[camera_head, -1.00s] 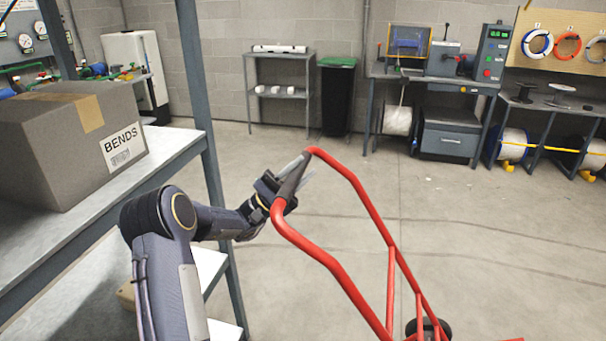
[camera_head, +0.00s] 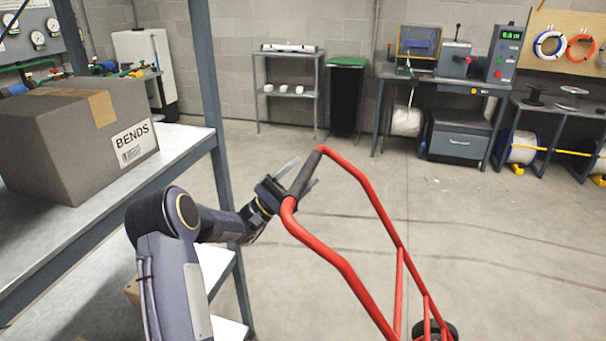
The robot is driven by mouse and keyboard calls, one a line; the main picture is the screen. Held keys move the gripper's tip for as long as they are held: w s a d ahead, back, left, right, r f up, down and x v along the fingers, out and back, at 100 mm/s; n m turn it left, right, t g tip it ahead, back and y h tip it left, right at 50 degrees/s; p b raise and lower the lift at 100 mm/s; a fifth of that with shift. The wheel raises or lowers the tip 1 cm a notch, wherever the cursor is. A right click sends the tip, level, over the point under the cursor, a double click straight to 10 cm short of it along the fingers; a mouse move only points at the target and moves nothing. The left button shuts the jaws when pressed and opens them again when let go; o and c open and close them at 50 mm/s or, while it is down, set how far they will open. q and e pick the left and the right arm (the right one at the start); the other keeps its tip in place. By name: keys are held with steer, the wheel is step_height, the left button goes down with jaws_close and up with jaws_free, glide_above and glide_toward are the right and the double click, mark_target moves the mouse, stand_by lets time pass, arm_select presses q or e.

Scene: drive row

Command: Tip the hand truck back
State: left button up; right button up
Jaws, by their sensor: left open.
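The red hand truck (camera_head: 345,269) stands in front of me, its looped handle rising toward my left side. A dark grip (camera_head: 305,174) covers the top crossbar of the handle. One black wheel (camera_head: 436,331) shows at the bottom edge; the rest of its lower part is out of frame. My left gripper (camera_head: 300,180) is at the dark grip with its fingers apart, one finger to either side of the bar. I cannot tell whether the fingers touch it. My right gripper is not in view.
A shelf rack (camera_head: 216,120) with a cardboard box (camera_head: 60,150) marked BENDS stands close on the left, beside my left arm. A green-lidded bin (camera_head: 346,95), a small shelf (camera_head: 288,90) and workbenches line the back wall. The concrete floor (camera_head: 480,235) is open on the right.

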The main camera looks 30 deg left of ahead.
arm_select(q)
steer(key=v, duration=0.6)
steer(key=shift+s+a+f, duration=0.15)
steer(key=shift+s, duration=0.05)
